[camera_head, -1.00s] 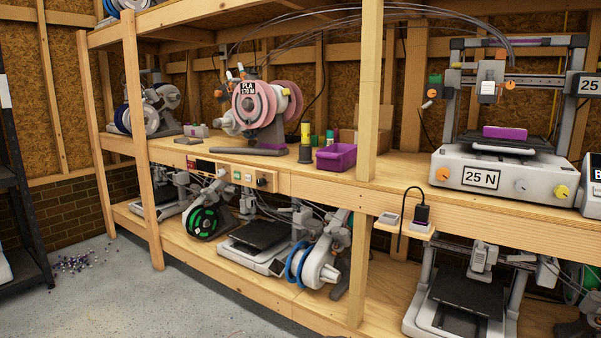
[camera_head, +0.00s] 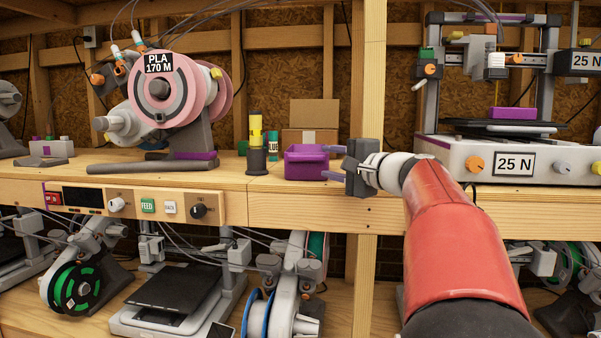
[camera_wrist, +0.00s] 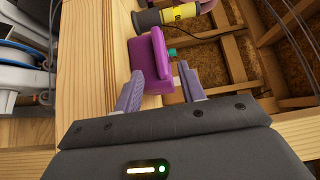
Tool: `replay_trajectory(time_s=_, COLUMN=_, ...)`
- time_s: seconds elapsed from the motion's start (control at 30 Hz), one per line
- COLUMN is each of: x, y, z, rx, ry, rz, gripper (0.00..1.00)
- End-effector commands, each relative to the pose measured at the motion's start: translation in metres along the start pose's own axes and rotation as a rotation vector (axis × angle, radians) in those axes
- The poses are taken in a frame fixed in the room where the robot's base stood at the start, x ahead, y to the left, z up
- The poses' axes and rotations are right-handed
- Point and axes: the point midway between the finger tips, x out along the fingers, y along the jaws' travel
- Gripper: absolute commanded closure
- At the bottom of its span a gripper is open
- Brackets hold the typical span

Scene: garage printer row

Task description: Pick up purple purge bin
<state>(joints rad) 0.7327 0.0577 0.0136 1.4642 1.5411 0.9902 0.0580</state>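The purple purge bin (camera_head: 305,166) is a small open-topped box standing upright on the wooden shelf, near its front edge. My gripper (camera_head: 332,162) comes in from the right, level with the bin. Its two fingers point left at the bin's right side. In the wrist view the bin (camera_wrist: 147,62) lies straight ahead of my gripper (camera_wrist: 161,72). The fingers are spread apart, with the bin's near end at or just between the tips. I cannot tell whether they touch it. The bin's inside is mostly hidden.
A dark cylinder with a yellow top (camera_head: 256,140) stands just left of the bin. A cardboard box (camera_head: 314,115) and a teal item (camera_head: 273,142) stand behind. A wooden post (camera_head: 366,90) rises by my gripper. A printer (camera_head: 520,160) is at right.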

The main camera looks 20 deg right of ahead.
Motion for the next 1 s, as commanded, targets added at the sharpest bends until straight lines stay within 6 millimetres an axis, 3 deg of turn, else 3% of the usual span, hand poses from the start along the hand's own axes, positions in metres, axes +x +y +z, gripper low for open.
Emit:
replay_trajectory(time_s=0.43, x=0.060, y=0.000, z=0.005, rx=0.000, ry=-0.005, rz=0.003, gripper=0.60)
replay_trajectory(time_s=0.73, x=0.067, y=0.000, z=0.005, rx=-0.001, ry=-0.003, rz=0.002, gripper=0.60)
replay_trajectory(time_s=1.0, x=0.067, y=0.001, z=0.005, rx=-0.001, ry=-0.003, rz=0.003, gripper=0.93)
